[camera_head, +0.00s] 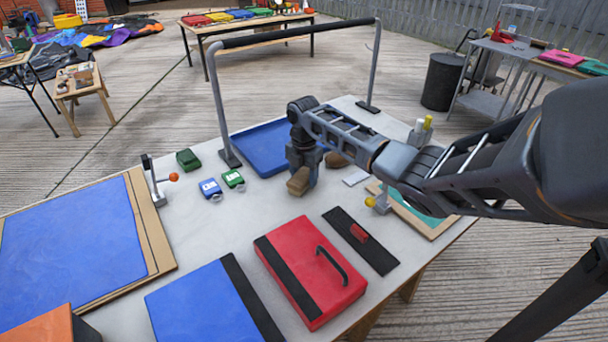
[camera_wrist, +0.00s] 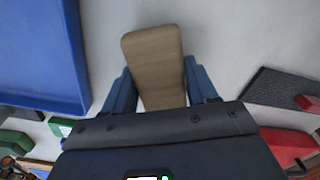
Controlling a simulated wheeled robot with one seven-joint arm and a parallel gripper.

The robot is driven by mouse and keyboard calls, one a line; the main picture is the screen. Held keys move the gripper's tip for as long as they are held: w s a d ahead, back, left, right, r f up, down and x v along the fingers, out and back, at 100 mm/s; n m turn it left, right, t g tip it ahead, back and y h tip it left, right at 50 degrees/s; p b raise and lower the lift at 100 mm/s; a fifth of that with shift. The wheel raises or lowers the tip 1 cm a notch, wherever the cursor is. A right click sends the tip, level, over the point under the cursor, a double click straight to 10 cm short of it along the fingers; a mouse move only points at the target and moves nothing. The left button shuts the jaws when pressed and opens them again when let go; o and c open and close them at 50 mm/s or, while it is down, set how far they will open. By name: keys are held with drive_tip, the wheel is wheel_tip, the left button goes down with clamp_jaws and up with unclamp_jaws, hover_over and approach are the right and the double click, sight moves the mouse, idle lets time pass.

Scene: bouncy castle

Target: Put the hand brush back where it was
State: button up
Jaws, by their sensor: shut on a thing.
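My gripper (camera_head: 303,170) is low over the grey table, just right of the blue tray in the wrist view. It is shut on the hand brush (camera_head: 299,182). In the wrist view, the pale wooden part of the brush (camera_wrist: 153,65) sits between the two blue fingers (camera_wrist: 154,88). The bristles are hidden, and I cannot tell whether the brush touches the table.
The blue tray (camera_head: 262,158) lies behind the gripper, under a tall grey frame with a black bar (camera_head: 298,33). Blue and green small boxes (camera_head: 211,188) stand to the left. A red case (camera_head: 307,262) and a black strip (camera_head: 361,238) lie in front.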

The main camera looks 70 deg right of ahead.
sight(304, 174)
drive_tip(key=o, duration=0.6)
drive_tip(key=shift+f, duration=0.15)
drive_tip(key=shift+c, duration=0.2)
drive_tip(key=o, duration=0.5)
drive_tip(key=shift+c, duration=0.2)
wheel_tip(304, 174, up, 12)
drive_tip(key=b, duration=0.1)
drive_tip(key=shift+r, duration=0.2)
